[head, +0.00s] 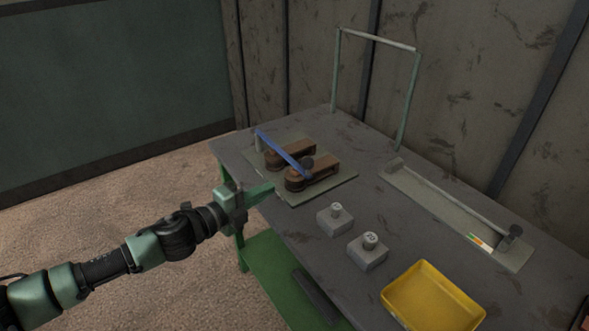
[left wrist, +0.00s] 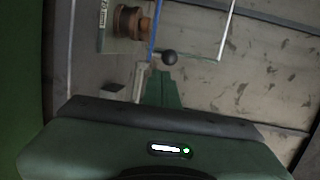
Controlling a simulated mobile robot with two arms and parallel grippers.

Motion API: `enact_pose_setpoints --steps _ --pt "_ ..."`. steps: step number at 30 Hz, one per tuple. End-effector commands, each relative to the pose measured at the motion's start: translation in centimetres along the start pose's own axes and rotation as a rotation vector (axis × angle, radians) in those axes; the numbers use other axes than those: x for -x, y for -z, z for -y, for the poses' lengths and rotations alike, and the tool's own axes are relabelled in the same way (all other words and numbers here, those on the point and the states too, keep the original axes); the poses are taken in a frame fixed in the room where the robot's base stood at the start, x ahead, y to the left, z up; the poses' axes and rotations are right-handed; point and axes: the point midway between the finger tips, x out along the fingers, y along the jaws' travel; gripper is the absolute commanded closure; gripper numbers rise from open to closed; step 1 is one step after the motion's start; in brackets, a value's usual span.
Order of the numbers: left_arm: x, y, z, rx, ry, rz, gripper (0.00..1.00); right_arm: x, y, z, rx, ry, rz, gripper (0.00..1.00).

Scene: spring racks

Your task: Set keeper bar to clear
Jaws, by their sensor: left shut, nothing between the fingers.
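The keeper bar (head: 280,150) is a blue bar with a dark round knob (head: 307,163) at its near end. It lies across two brown blocks (head: 292,154) on a pale base plate (head: 342,178) at the table's left side. In the left wrist view the blue bar (left wrist: 154,32) and dark knob (left wrist: 169,58) show just beyond my fingertips. My left gripper (head: 268,190) is shut and empty, at the table's left edge, a little left of and nearer than the knob. It also shows in the left wrist view (left wrist: 163,78), apart from the knob as far as I can tell.
Two grey blocks with round-topped knobs (head: 335,218) (head: 368,250) stand mid-table. A yellow tray (head: 389,297) is at the front. A long plate with a rod (head: 440,203) and coloured marks lies right. A green frame (head: 408,100) rises at the back.

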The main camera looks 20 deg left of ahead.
Motion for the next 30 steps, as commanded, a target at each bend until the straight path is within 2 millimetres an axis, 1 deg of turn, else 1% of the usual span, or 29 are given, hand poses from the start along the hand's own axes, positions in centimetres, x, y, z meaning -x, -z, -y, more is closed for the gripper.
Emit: enact_pose_setpoints --steps 1,9,12,15,21,30 --pt "-1.0 0.0 0.6 0.000 0.004 0.000 1.00 0.6 0.1 0.0 0.000 0.000 -0.001 0.64" --pt "-6.3 0.1 0.5 0.000 0.004 -0.002 1.00 2.1 0.1 0.0 0.000 0.000 0.001 0.64" --pt "-7.9 0.1 1.0 -0.002 0.003 -0.002 1.00 2.8 0.1 0.0 0.000 0.001 0.002 0.64" --pt "-9.1 0.1 1.2 -0.002 0.002 -0.001 1.00 3.1 0.1 0.1 0.000 0.002 0.003 0.64" --pt "-10.1 0.1 1.4 -0.002 0.001 -0.001 1.00 3.3 0.0 0.2 -0.001 0.004 0.005 0.64" --pt "-10.1 0.1 1.3 -0.002 0.000 -0.001 1.00 3.3 -0.1 0.4 -0.001 0.005 0.006 0.64"
